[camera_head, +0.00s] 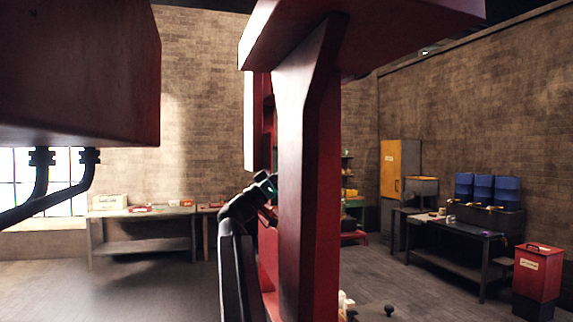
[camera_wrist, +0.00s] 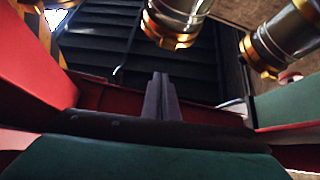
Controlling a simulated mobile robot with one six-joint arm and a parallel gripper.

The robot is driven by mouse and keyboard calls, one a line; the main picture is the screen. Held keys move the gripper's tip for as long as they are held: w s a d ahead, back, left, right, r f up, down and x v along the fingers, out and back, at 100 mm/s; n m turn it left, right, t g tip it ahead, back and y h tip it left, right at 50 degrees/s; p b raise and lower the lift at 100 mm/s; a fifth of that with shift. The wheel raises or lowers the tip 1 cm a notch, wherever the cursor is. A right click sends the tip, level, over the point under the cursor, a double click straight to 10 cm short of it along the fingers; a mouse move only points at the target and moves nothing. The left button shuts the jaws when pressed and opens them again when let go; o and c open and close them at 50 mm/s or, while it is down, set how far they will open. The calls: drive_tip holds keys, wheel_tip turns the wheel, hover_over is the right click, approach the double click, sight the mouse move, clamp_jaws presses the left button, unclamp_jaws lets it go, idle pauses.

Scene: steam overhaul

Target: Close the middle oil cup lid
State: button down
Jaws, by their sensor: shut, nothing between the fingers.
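In the wrist view, my gripper's two dark fingers (camera_wrist: 162,97) are together and hold nothing. Beyond their tips, a glass oil cup with brass fittings (camera_wrist: 175,22) hangs into the top middle of the picture, apart from the fingers. A second glass and brass oil cup (camera_wrist: 283,40) is at the upper right, tilted in the picture. A bit of brass (camera_wrist: 60,3) shows at the top left edge, mostly cut off. I cannot tell any lid or its position. In the head view, my dark arm reaches up beside a red upright; no oil cup or fingertips can be made out there.
The red upright (camera_head: 309,170) stands close in front, under a red overhead beam (camera_head: 385,30). A red block with black pipes (camera_head: 75,75) hangs at the left. A workbench (camera_head: 145,212), dark table (camera_head: 455,240) and red can (camera_head: 538,270) stand farther off. Open floor lies between.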

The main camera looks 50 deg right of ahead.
sight(305, 183)
drive_tip(key=shift+s+d+f+p, duration=0.1)
drive_tip(key=shift+s+f+p, duration=0.15)
drive_tip(key=shift+f, duration=0.4)
drive_tip(key=shift+s+d+f+p, duration=0.15)
drive_tip(key=shift+f+p, duration=0.1)
drive_tip(key=shift+f, duration=0.4)
drive_tip(key=shift+s+d+f+p, duration=0.1)
drive_tip(key=shift+s+f+p, duration=0.15)
drive_tip(key=shift+f, duration=0.4)
